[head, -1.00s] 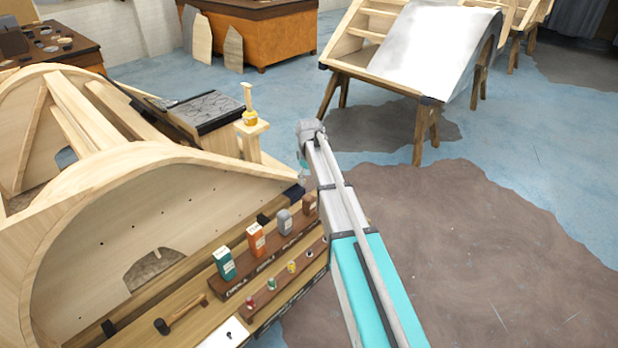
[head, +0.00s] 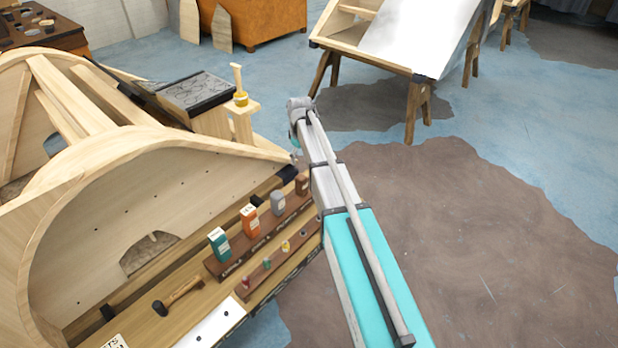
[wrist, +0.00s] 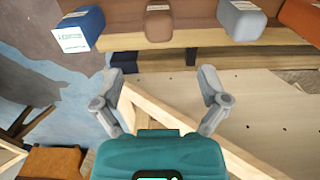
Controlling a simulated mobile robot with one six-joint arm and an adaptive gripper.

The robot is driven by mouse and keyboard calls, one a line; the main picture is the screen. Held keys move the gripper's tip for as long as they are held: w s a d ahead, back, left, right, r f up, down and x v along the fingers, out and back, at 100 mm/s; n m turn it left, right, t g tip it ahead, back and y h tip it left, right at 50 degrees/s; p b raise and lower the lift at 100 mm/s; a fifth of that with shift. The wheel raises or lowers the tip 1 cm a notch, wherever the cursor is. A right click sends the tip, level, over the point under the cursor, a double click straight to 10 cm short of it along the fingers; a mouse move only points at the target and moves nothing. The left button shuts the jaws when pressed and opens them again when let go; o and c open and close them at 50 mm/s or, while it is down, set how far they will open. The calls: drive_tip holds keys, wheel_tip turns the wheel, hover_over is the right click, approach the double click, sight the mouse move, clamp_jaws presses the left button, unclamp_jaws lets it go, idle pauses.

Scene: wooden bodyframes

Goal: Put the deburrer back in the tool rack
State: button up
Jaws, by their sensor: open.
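The tool rack appears to be the low dark wooden rail (head: 300,250) in the head view, with several small coloured-handled tools standing in it along the front of the bench. I cannot tell which tool, if any, is the deburrer. My gripper (wrist: 162,88) is open and empty in the wrist view, its two grey fingers well apart. In the head view it is mostly hidden beyond the end of my arm, near the bench's far right corner.
A teal box (head: 219,245), an orange box (head: 250,221), a grey box (head: 278,202) and a brown box (head: 302,184) stand on a raised shelf. A mallet (head: 179,296) lies on the bench. A curved wooden frame (head: 40,230) rises at left. Floor at right is clear.

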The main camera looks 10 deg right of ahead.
drive_tip(key=s+m, duration=0.7)
drive_tip(key=s, duration=2.1)
drive_tip(key=shift+s, duration=0.4)
